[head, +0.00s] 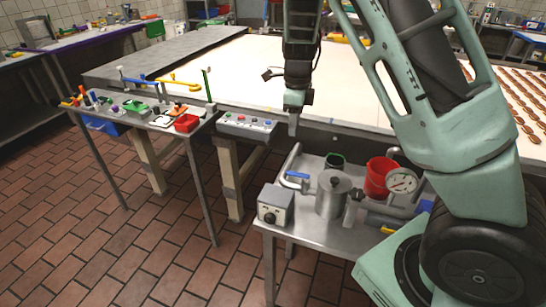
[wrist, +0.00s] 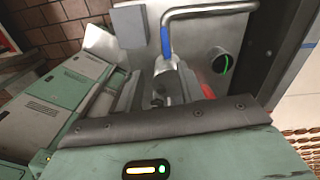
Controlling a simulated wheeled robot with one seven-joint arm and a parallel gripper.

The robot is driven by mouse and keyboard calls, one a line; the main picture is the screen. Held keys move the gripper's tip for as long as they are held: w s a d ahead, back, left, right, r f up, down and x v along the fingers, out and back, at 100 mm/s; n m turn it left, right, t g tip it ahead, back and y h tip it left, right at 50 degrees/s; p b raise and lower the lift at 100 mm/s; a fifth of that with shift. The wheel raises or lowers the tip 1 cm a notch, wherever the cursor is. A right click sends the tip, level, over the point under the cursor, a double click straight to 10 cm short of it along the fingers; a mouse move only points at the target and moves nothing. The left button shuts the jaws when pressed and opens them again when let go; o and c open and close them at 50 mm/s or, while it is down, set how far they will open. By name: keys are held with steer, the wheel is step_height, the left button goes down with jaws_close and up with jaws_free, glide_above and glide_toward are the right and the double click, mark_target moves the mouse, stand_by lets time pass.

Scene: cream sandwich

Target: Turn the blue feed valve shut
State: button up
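The blue feed valve handle (head: 298,175) sits on a bent metal pipe (head: 290,160) at the left back of a small steel cart. In the wrist view the blue handle (wrist: 165,42) lies along the pipe (wrist: 205,11), in the upper middle. My gripper (head: 293,122) points down above the back edge of the cart, higher than the handle and apart from it. I see nothing held.
A button panel (head: 247,125) stands left behind. My arm hides the cart's right side.

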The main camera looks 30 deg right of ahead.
steer(key=p, duration=0.3)
glide_toward(292, 173)
steer(key=shift+m, duration=0.3)
step_height(292, 173, down, 8)
steer(key=shift+w+a+r, duration=0.1)
steer(key=shift+r, duration=0.1)
steer(key=shift+c, duration=0.4)
jaws_close()
